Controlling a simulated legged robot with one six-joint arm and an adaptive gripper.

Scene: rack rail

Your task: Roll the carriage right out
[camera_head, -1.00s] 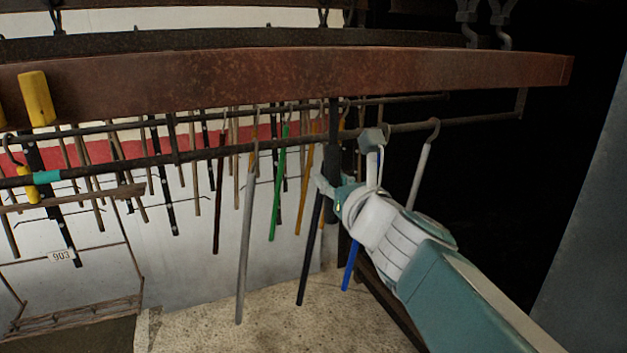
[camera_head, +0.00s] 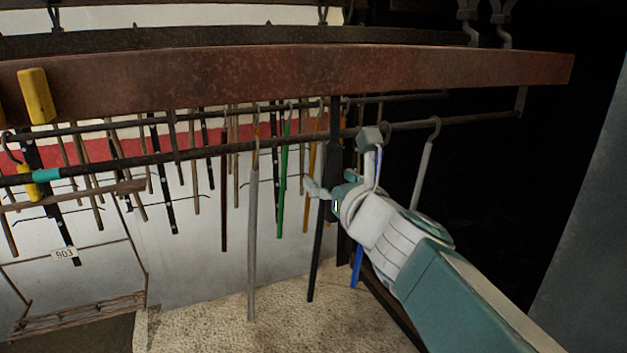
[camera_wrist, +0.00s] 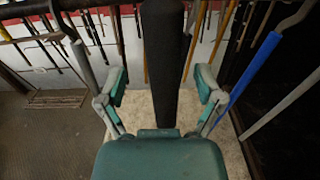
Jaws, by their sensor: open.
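My gripper (camera_head: 325,190) is open at the thick black upright bar (camera_head: 333,150) that hangs below the rail (camera_head: 300,72). In the wrist view the bar (camera_wrist: 163,60) stands between the two spread fingers, with a gap on each side. The rusty red-brown rail runs across the top of the head view. A yellow block (camera_head: 36,96) sits against its left part. Which part is the carriage I cannot tell for sure; the black bar's top is hidden behind the rail.
Several rods hang close by, including a grey one (camera_head: 252,240), a green one (camera_head: 283,190) and a blue one (camera_wrist: 245,85). A wire frame with a 903 tag (camera_head: 64,254) hangs at left. A thin bar (camera_head: 470,120) extends right into dark space.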

